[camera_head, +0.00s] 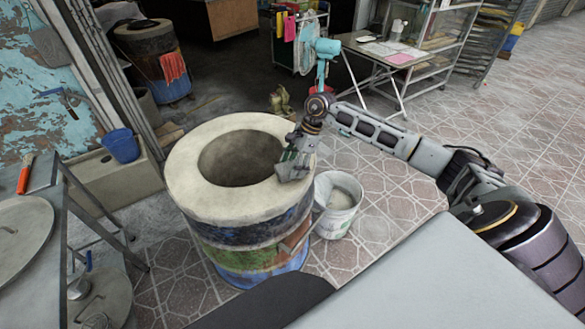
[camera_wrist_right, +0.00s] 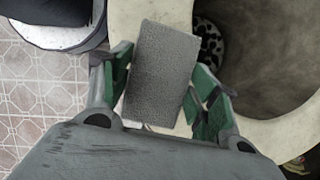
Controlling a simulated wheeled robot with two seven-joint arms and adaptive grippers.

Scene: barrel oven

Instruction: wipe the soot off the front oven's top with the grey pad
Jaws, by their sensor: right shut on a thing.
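The front oven (camera_head: 195,195) is a painted barrel with a pale, ring-shaped top around a wide, dark mouth. Faint smudges show on the ring; I cannot tell clearly which are soot. My right gripper (camera_head: 295,154) is over the right side of this top. In the wrist view my right gripper (camera_wrist_right: 162,88) is shut on the grey pad (camera_wrist_right: 163,62), with a green-lined finger at each side of it. The pad appears to lie at the ring, between its outer edge and the mouth; I cannot tell whether it touches. My left gripper is not in view.
A white bucket (camera_head: 338,207) stands on the tiles close to the oven's right side. A metal table (camera_head: 35,225) is at the left, and a blue bucket (camera_head: 121,146) sits on a ledge behind it. Another barrel (camera_head: 150,50) stands at the back left. Tiled floor is free at right.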

